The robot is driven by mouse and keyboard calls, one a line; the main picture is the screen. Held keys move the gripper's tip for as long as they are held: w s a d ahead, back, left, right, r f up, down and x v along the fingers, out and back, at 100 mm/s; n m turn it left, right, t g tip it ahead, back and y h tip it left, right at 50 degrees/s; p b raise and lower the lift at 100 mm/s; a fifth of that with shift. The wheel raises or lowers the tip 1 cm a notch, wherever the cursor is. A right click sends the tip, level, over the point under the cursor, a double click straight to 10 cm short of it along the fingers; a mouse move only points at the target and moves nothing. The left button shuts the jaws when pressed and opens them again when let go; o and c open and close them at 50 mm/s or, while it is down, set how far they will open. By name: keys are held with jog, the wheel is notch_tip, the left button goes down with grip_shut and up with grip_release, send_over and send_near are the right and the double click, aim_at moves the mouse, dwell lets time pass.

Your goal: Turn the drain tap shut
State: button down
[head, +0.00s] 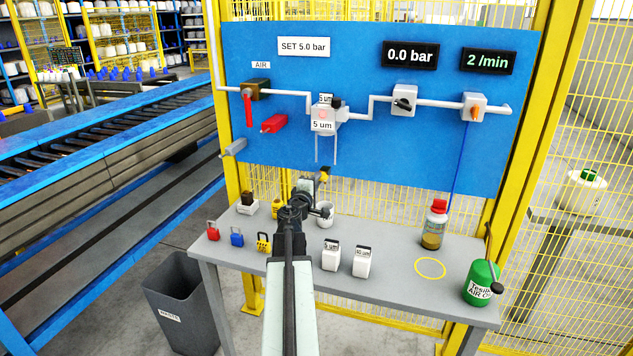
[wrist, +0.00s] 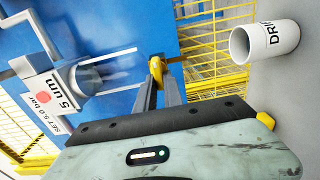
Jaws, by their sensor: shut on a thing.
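The yellow drain tap (head: 325,173) hangs below the filter unit (head: 322,122) on the blue panel. It also shows in the wrist view (wrist: 156,66), between my fingertips. My gripper (head: 319,181) is shut on the tap, with its narrow fingers (wrist: 158,82) on either side of it. The fingers hide part of the tap, and I cannot tell which way its handle is turned. The filter, labelled 5 um, also shows at the left of the wrist view (wrist: 60,88). A white drain cup (wrist: 272,41) stands apart from the gripper at the upper right there.
The grey table (head: 395,292) holds padlocks (head: 237,237), two white filter boxes (head: 331,255), a red-capped bottle (head: 435,225) and a green oil can (head: 481,282). A red lever valve (head: 248,108) is on the panel's left. A waste bin (head: 182,310) stands below the table's left end.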

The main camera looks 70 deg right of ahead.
dwell(0.4)
jog(key=c, duration=1.5)
grip_release()
jog(key=shift+o, duration=0.2)
jog(key=a, duration=0.8)
jog(key=shift+s, duration=0.2)
